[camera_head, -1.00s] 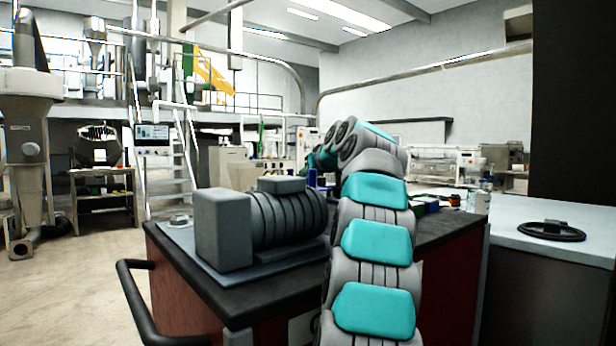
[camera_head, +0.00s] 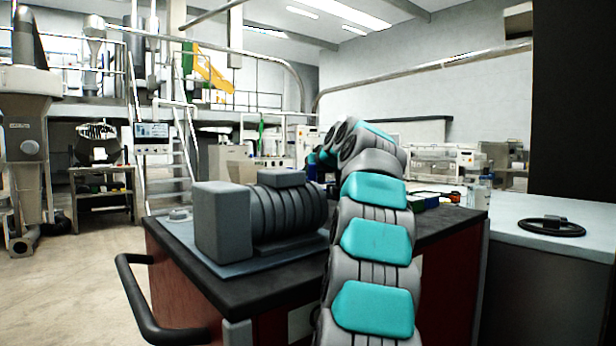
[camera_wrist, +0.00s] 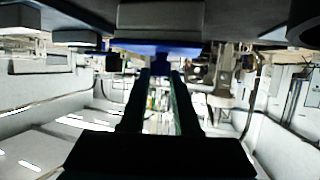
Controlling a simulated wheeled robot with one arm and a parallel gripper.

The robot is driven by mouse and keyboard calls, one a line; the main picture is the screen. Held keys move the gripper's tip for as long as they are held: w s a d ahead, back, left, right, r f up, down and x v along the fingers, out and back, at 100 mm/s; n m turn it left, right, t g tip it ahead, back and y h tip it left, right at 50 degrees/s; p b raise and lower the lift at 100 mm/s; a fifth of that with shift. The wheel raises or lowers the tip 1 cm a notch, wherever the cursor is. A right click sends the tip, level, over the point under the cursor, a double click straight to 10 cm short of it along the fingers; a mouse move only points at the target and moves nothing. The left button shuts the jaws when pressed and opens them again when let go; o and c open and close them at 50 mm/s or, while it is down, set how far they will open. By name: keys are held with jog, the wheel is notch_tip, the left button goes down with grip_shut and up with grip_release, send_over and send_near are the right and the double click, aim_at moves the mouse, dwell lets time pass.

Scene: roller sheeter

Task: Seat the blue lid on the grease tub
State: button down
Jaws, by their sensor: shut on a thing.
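In the wrist view, which is upside down, my gripper (camera_wrist: 160,74) points at the top of the picture. Its two dark fingers are shut on the small dark blue middle part of the blue lid (camera_wrist: 150,46). The lid shows nearly edge-on as a wide, flat blue shape. I cannot tell whether lid and tub touch or have a thin gap. In the head view my arm hides the gripper, lid and tub.
A grey motor (camera_head: 285,212) on a plate stands on the dark-topped cart (camera_head: 270,294), left of my arm. A pale counter (camera_head: 570,218) with a black handwheel (camera_head: 551,227) is at the right.

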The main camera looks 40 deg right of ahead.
jog(key=shift+f, duration=0.15)
jog(key=shift+c, duration=0.8)
grip_release()
jog(key=shift+r, duration=0.2)
notch_tip(320, 180, up, 7)
jog(key=p, duration=0.6)
dwell(0.5)
